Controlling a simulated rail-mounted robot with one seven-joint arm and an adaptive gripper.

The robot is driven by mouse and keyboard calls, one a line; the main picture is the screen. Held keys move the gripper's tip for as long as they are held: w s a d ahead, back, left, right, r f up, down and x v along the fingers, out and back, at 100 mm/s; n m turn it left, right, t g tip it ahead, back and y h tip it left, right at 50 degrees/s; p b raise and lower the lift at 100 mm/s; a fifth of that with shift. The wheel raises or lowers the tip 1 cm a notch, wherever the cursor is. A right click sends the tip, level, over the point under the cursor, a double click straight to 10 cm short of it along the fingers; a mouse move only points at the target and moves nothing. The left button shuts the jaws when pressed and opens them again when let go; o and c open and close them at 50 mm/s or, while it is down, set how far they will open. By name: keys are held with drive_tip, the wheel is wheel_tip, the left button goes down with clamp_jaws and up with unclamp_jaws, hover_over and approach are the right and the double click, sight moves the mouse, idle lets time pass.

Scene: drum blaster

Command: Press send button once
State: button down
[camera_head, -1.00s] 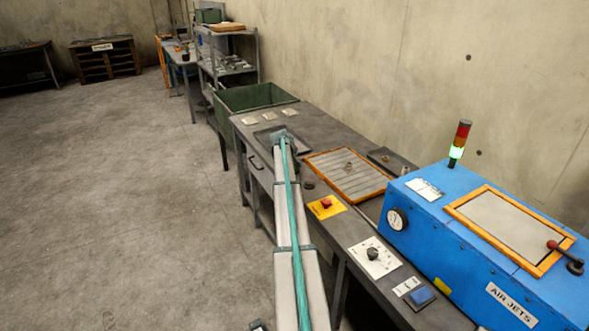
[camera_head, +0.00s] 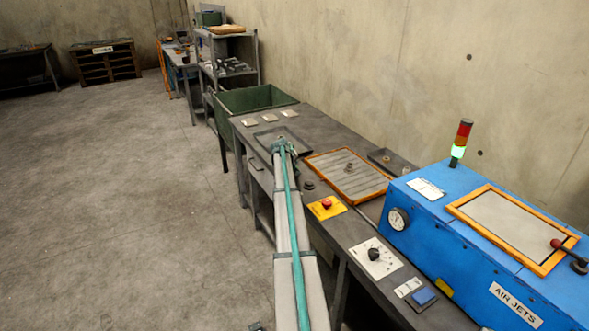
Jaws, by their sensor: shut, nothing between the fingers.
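No readable label for the send button shows. A blue square button (camera_head: 423,297) sits at the front of the bench beside a small white label (camera_head: 408,287) that is too small to read. A red push button (camera_head: 326,203) sits on a yellow plate (camera_head: 333,211) further back. My gripper (camera_head: 284,147) is at the far end of my outstretched arm, by a dark shallow tray (camera_head: 268,135). It looks small, shut and empty, and is partly hidden by the arm. It is well away from both buttons.
A black knob (camera_head: 374,254) on a white dial plate lies between the buttons. The blue air-jets machine (camera_head: 440,246) with a lit green lamp (camera_head: 457,152) stands at right. An orange-framed grate (camera_head: 348,177), pale cards (camera_head: 268,118) and a green bin (camera_head: 256,98) lie further back.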

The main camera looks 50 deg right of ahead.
idle(0.8)
drive_tip(key=shift+f+b, duration=0.45)
